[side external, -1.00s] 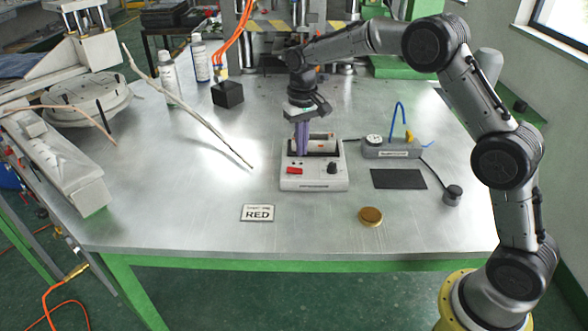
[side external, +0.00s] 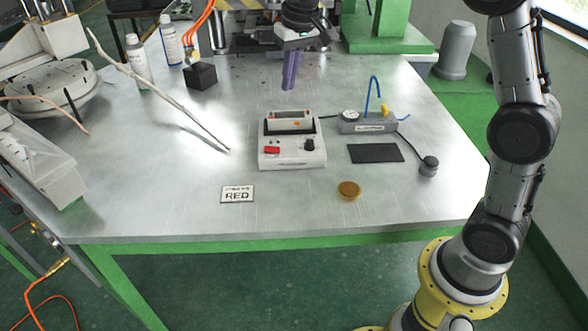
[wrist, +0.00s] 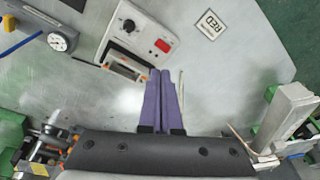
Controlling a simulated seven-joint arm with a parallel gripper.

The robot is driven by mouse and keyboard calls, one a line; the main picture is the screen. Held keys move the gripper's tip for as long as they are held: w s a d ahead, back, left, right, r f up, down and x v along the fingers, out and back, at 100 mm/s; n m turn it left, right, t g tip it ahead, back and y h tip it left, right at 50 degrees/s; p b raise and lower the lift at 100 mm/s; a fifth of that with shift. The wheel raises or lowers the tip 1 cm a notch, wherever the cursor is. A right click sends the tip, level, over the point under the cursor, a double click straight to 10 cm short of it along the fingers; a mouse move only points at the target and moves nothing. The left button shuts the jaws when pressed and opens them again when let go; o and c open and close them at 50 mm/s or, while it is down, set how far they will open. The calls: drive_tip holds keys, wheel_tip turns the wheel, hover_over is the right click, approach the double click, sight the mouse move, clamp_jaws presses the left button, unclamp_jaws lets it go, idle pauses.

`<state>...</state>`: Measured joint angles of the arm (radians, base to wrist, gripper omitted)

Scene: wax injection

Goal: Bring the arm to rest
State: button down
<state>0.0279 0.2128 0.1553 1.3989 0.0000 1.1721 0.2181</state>
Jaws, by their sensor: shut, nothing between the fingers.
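My gripper (side external: 290,86) hangs in the air over the back middle of the metal table, pointing down. Its purple fingers are closed together with nothing between them; they also show in the wrist view (wrist: 162,74). The white device (side external: 292,154) with a red switch and a black knob stands on the table below and in front of the fingers. Its dark slot holds a light block (side external: 293,122) with an orange mark. The fingers are clear of the device.
A gauge block (side external: 368,124) with a blue tube, a black pad (side external: 375,153), a brass disc (side external: 348,190) and a RED sign (side external: 237,194) lie on the table. A thin branch-like rod (side external: 165,95), a black cube (side external: 201,76) and two bottles (side external: 171,40) are at left.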

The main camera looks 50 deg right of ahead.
drive_tip(key=s+a+r+t, duration=0.1)
drive_tip(key=s+r, duration=0.2)
drive_tip(key=s, duration=0.5)
drive_tip(key=s+r+t, duration=0.1)
drive_tip(key=s+r, duration=0.3)
drive_tip(key=s, duration=0.5)
drive_tip(key=s+f+n+t, duration=0.1)
drive_tip(key=s+f+n, duration=0.1)
drive_tip(key=s+f, duration=0.7)
drive_tip(key=s, duration=0.4)
drive_tip(key=shift+s+a+f+n, duration=0.15)
drive_tip(key=shift+f+n, duration=0.2)
drive_tip(key=shift+n, duration=0.05)
